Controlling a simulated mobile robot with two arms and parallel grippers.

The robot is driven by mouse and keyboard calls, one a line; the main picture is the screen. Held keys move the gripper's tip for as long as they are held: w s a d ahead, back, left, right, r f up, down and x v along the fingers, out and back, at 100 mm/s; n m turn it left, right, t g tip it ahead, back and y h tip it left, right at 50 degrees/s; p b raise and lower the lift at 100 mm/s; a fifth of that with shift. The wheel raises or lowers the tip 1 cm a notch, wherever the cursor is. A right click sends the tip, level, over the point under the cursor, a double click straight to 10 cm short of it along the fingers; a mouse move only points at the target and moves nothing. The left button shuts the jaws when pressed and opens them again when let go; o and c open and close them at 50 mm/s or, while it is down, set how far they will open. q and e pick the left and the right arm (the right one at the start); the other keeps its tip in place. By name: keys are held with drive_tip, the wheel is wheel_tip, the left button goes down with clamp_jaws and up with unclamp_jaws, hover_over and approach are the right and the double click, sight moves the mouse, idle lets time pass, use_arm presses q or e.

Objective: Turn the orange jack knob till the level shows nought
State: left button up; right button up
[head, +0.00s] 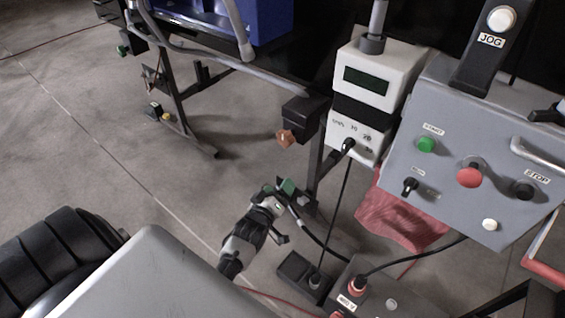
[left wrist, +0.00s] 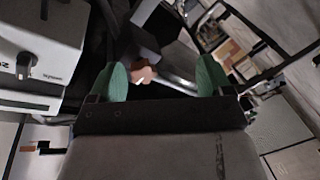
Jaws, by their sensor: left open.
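The orange jack knob (head: 286,138) sticks out below a dark block on the stand, left of the white display box (head: 368,80). In the left wrist view the knob (left wrist: 145,74) shows between the two green fingertips, beyond them. My left gripper (head: 279,188) is open and empty, below the knob in the head view and apart from it. The box's screen is dark, with no figure I can read. I cannot make out a level. My right gripper is not in view.
A grey control panel (head: 403,160) with green and red buttons stands to the right. A black cable (head: 342,205) hangs from the white box near my left gripper. A red cloth (head: 400,220) hangs behind. Open floor (head: 90,130) lies to the left.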

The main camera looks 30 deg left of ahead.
sight(283, 142)
use_arm(q)
drive_tip(key=w+a+r+n+t+b, duration=0.1)
drive_tip(key=w+r, duration=0.1)
drive_tip(key=w, duration=0.1)
drive_tip(key=w+a+r+n+t+y+b, duration=0.1)
drive_tip(key=w+a+r+b, duration=0.1)
drive_tip(key=w+r, duration=0.1)
drive_tip(key=w+a+r+t+y+b, duration=0.1)
drive_tip(key=w+a+r+b, duration=0.1)
drive_tip(key=w, duration=0.3)
drive_tip(key=shift+w+a+r+n, duration=0.1)
drive_tip(key=shift+r+n, duration=0.1)
drive_tip(key=shift+r, duration=0.15)
drive_tip(key=shift+w+a+r+n, duration=0.1)
drive_tip(key=shift+r+n, duration=0.1)
drive_tip(key=shift+r, duration=0.15)
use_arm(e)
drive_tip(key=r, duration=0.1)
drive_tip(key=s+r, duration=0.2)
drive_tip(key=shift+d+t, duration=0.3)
use_arm(q)
drive_tip(key=shift+s, duration=0.1)
drive_tip(key=shift+c, duration=0.4)
drive_tip(key=c, duration=0.8)
drive_tip(key=shift+c, duration=0.2)
drive_tip(key=shift+m, duration=0.5)
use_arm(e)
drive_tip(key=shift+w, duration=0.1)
